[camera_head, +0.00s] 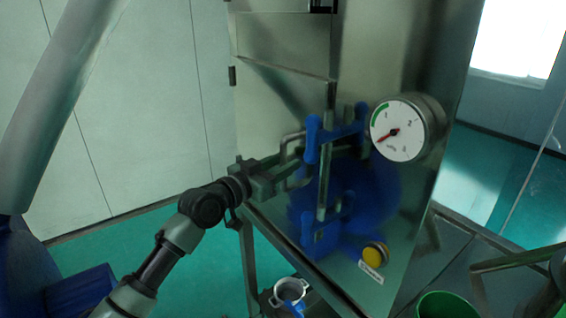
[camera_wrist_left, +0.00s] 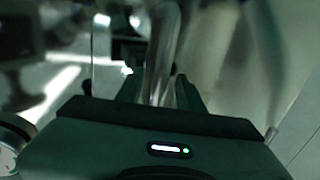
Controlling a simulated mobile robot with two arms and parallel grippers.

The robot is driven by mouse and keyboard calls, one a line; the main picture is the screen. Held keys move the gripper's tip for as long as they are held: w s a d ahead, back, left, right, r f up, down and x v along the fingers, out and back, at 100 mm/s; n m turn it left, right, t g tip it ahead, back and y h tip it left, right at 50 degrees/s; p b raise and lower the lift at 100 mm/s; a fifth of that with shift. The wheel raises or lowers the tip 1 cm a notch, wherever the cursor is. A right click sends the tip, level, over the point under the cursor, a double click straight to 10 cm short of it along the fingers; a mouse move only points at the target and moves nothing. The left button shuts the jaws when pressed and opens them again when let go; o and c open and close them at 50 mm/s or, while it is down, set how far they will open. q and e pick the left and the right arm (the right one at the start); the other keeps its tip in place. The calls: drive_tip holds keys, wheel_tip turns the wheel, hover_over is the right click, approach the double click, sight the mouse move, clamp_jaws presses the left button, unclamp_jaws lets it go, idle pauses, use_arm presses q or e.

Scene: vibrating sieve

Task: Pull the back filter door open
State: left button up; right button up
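The filter door is a steel panel (camera_head: 265,118) on the left face of the metal machine, with a bent grey bar handle (camera_head: 292,138) near its right edge. My left gripper (camera_head: 290,172) is at this handle, reaching in from the left. In the left wrist view a shiny bar (camera_wrist_left: 163,55) runs between the two fingers of the left gripper (camera_wrist_left: 160,92). I cannot tell whether the fingers press on it. The door looks closed. Dark metal parts at the right edge of the head view may belong to my right arm; its fingers are not clear.
A blue clamp (camera_head: 340,131) with a vertical bar stands right beside the handle. A round pressure gauge (camera_head: 398,130) and a yellow button (camera_head: 373,255) are on the machine's front. A green bucket (camera_head: 444,304) is at lower right. Open floor lies left of the machine.

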use_arm(q)
clamp_jaws()
idle(1.3)
